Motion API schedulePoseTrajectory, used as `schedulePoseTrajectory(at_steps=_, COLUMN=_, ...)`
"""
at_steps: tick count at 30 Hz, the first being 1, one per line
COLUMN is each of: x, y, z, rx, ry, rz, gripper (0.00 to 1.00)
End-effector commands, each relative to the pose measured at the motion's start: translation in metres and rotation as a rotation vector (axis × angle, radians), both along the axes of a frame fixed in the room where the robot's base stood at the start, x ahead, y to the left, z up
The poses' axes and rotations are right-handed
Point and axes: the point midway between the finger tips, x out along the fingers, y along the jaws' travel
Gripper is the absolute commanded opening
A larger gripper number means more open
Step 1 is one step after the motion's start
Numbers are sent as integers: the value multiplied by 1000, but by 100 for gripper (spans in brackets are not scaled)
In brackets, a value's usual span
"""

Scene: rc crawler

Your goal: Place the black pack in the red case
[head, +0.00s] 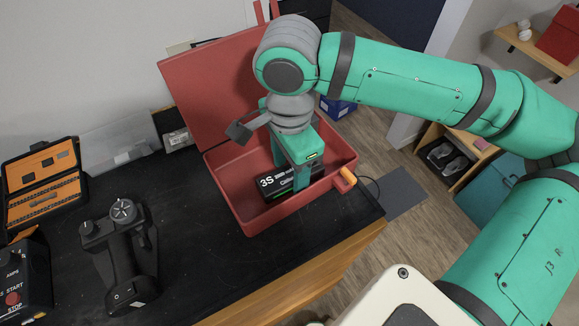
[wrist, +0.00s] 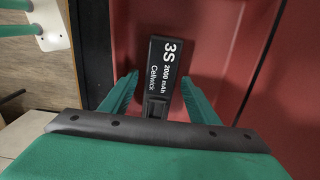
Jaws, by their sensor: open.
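The red case (head: 250,215) stands open on the black table, its lid (head: 205,90) tilted up at the back. The black pack (head: 268,187), marked "3S", is inside the case, and its label also shows in the wrist view (wrist: 168,65). It seems to lie on the case floor. My gripper (head: 290,185) reaches down into the case over the pack. In the wrist view, its green fingers (wrist: 160,95) are apart, one on each side of the pack's near end, with gaps visible. My gripper hides part of the pack in the head view.
A black remote controller (head: 122,240) stands left of the case. An orange-lined tool box (head: 45,190) and a start/stop box (head: 22,280) are at the far left. The case's walls surround my gripper. The table's wooden front edge (head: 300,275) is close.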

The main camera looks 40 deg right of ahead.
Motion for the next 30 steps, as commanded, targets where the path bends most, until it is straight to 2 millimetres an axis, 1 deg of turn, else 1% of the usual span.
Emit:
schedulePoseTrajectory(at_steps=4, x=0, y=0, z=6, rx=0, ry=0, rz=0, gripper=55)
schedulePoseTrajectory(at_steps=8, x=1, y=0, z=23, rx=0, ry=-1, rz=-1, gripper=55)
schedulePoseTrajectory(at_steps=15, x=1, y=0, z=72, rx=-1, ry=-2, rz=0, gripper=55)
schedulePoseTrajectory(at_steps=21, x=1, y=0, z=105, rx=0, ry=-1, rz=0, gripper=55)
schedulePoseTrajectory(at_steps=25, x=0, y=0, z=118, rx=-1, ry=0, rz=-1, gripper=55)
schedulePoseTrajectory(at_steps=30, x=0, y=0, z=124, rx=1, ry=0, rz=0, gripper=55)
